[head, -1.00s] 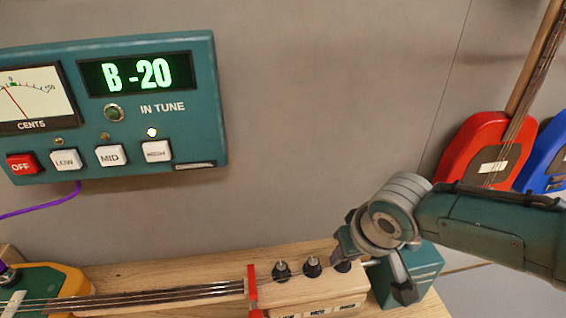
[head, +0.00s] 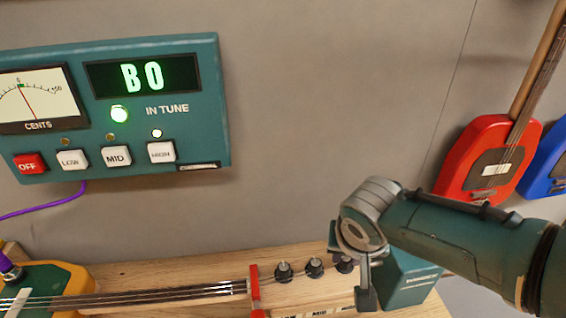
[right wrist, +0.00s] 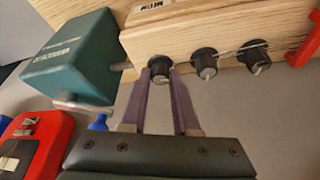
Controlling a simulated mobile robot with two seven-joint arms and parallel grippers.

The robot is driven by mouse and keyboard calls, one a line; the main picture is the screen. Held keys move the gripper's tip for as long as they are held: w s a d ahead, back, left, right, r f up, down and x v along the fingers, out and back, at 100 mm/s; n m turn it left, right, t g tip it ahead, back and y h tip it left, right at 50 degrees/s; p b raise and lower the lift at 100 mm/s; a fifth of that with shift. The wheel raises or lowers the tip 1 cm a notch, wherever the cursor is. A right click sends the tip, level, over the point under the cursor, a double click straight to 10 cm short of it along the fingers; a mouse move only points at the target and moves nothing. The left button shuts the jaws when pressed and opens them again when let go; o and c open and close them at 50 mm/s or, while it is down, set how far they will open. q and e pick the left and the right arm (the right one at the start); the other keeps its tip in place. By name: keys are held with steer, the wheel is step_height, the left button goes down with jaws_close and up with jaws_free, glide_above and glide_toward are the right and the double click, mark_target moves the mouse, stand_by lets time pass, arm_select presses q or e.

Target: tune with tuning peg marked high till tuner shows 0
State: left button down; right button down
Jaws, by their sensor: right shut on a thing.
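The teal wall tuner (head: 200,120) reads "B 0" in green. Its IN TUNE lamp (head: 119,114) glows green, the meter needle (head: 27,100) stands near the middle, and the lamp above the HIGH button (head: 161,152) is lit. Three black pegs stand in a row on the wooden headstock. The end peg nearest the teal block, the high one (head: 344,264), is partly hidden by my right gripper (head: 350,272). In the right wrist view my gripper (right wrist: 160,76) is shut on this peg (right wrist: 157,63), one finger on each side. My left gripper is not in view.
The middle peg (head: 314,267) and the low-side peg (head: 283,271) stand close beside the gripped one. A teal block (head: 408,280) sits at the headstock's end. A red instrument (head: 478,175) and a blue one (head: 545,165) are at the right.

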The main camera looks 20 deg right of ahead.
steer(key=c, duration=0.7)
jaws_free()
steer(key=shift+o, duration=0.2)
steer(key=shift+s+a+r+p, duration=0.1)
steer(key=shift+r+p, duration=0.4)
steer(key=p+v, duration=0.4)
steer(key=v, duration=0.5)
steer(key=shift+p, duration=0.3)
steer(key=shift+s+f, duration=0.1)
